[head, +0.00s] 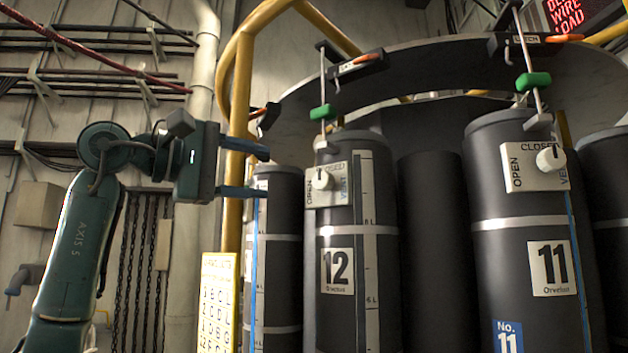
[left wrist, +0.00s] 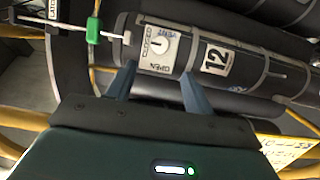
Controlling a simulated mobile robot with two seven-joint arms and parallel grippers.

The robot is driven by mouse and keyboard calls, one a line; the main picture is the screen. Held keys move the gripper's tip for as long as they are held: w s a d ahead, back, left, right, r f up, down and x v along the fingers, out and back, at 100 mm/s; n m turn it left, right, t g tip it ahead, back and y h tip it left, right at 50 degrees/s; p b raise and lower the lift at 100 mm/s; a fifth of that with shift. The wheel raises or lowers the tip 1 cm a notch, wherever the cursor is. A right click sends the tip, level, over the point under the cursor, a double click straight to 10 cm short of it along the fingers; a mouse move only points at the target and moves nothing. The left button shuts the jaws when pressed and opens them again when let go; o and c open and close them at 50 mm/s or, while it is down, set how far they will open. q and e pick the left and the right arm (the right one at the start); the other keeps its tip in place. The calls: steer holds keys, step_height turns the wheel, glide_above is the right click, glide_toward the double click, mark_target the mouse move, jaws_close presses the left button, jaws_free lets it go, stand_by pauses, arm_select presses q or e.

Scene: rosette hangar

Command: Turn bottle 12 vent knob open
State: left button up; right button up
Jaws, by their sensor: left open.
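Bottle 12 (head: 338,310) is a black cylinder with a white number plate, standing in the middle of the head view. Its vent knob (head: 323,180) is a small white dial on a white plate marked OPEN, CLOSED and VENT, near the bottle's top. The knob also shows in the left wrist view (left wrist: 159,44), with its dark mark by the CLOSED side. My left gripper (head: 266,172) is open and empty, left of the knob and apart from it. In the left wrist view its two fingers (left wrist: 158,92) point toward the plate, one on each side. My right gripper is not in view.
Bottle 11 (head: 490,262) with its own vent knob (head: 550,158) stands at the right. A yellow pipe (head: 238,130) rises close by my left gripper. Green-handled latch rods (head: 322,112) hang above the bottles from the curved rack (head: 440,58). A yellow sign (head: 217,300) stands below.

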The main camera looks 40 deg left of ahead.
mark_target(318, 180)
arm_select(q)
steer(key=p+x, duration=0.1)
steer(key=x, duration=1)
steer(key=shift+d, duration=0.1)
steer(key=shift+c, duration=0.3)
steer(key=c, duration=0.9)
